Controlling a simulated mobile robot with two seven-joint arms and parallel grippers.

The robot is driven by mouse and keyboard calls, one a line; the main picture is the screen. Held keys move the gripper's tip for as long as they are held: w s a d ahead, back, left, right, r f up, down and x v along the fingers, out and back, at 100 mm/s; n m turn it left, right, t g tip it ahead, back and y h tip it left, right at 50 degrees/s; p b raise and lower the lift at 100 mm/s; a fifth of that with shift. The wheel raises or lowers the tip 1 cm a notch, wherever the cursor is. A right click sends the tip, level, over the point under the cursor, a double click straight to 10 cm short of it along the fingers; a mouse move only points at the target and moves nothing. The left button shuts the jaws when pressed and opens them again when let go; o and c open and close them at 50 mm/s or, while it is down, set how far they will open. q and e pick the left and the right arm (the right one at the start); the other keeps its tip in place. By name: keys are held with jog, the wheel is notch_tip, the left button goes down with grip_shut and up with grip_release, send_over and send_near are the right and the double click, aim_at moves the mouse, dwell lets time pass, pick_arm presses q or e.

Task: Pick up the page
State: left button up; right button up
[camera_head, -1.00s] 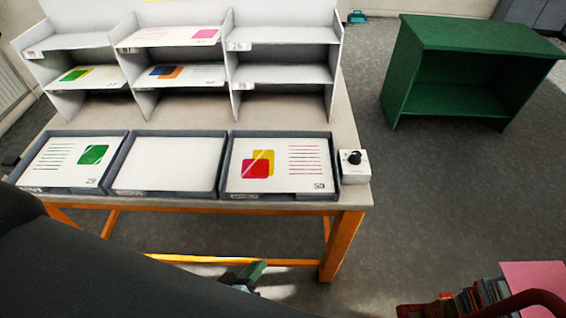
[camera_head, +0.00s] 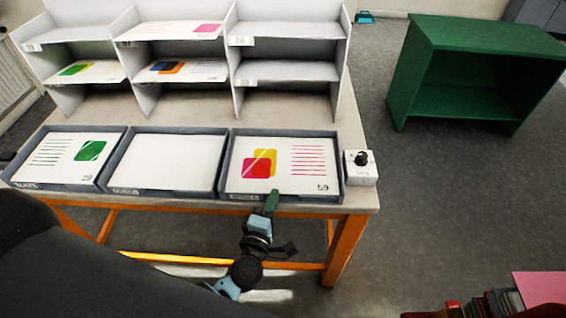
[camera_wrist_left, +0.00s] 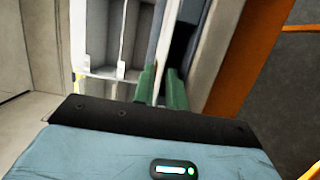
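A white page with a red and a yellow square and red lines (camera_head: 310,178) lies flat in the right-hand grey tray (camera_head: 335,196). My left gripper (camera_head: 271,200) is at this tray's front edge, its green fingertips near the page's lower edge. In the left wrist view its two green fingers (camera_wrist_left: 160,88) stand a little apart, with a grey edge showing between them. I cannot tell if they touch the tray or page. Another page, with a green shape (camera_head: 65,154), lies in the left tray. The middle tray (camera_head: 165,191) shows a plain white surface. My right gripper is not in view.
A grey-white shelf rack (camera_head: 235,75) stands behind the trays, with several pages in its left and middle columns. A small box with a black knob (camera_head: 360,176) is right of the trays. A green shelf unit (camera_head: 475,38) stands on the floor beyond.

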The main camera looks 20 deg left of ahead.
aim_at(280, 186)
pick_arm(q)
jog(key=w, duration=0.4)
jog(key=shift+w+d+f, duration=0.1)
jog(key=shift+w+f, duration=0.05)
jog(key=shift+w, duration=0.6)
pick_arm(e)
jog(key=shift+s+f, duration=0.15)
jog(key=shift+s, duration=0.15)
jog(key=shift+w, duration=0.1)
pick_arm(q)
grip_shut()
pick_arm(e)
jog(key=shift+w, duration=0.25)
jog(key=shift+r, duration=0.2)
